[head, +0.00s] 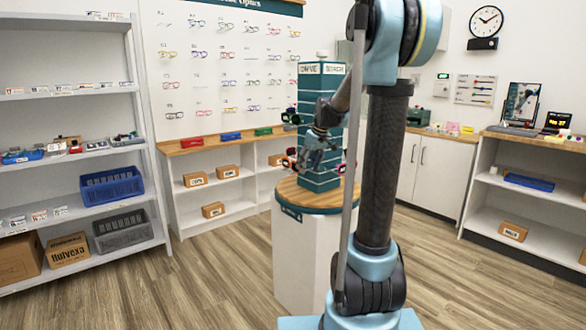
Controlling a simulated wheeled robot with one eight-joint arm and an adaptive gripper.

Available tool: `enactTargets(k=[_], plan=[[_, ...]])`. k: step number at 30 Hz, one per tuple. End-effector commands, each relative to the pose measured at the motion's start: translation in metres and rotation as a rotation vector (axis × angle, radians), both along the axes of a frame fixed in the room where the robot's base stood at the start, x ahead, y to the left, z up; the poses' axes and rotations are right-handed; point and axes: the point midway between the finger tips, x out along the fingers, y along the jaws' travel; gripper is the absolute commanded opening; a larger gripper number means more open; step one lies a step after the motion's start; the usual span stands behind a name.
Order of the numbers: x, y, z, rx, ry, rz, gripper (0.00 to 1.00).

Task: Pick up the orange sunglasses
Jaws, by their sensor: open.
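A teal display tower (322,88) stands on a round wooden-topped white pedestal (305,245) in the middle of the head view. Dark glasses (290,117) stick out from its upper left side, and dark and reddish glasses (289,161) sit lower on the left. A reddish item (341,169) shows at its lower right. I cannot make out for certain which pair is the orange sunglasses; my arm hides part of the tower. My gripper (312,160) is open, in front of the tower's lower half, close to the lower left glasses. I see nothing held in it.
A wall rack of colourful glasses (225,60) hangs behind. A shelf unit (65,95) with a blue basket (112,186) stands left. A low cabinet (215,146) holds several glasses cases and boxes. A counter (540,140) is at right. Wooden floor (205,285) is open around the pedestal.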

Motion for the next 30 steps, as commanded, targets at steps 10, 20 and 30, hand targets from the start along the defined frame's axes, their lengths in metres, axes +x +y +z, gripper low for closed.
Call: enactTargets(k=[10,20,30], plan=[[0.036,0.025,0.000,0.001,-0.001,0.001,0.52],[0.044,0.030,-0.011,0.000,0.000,0.000,0.52],[0.043,0.030,-0.011,0.000,0.000,0.000,0.12]])
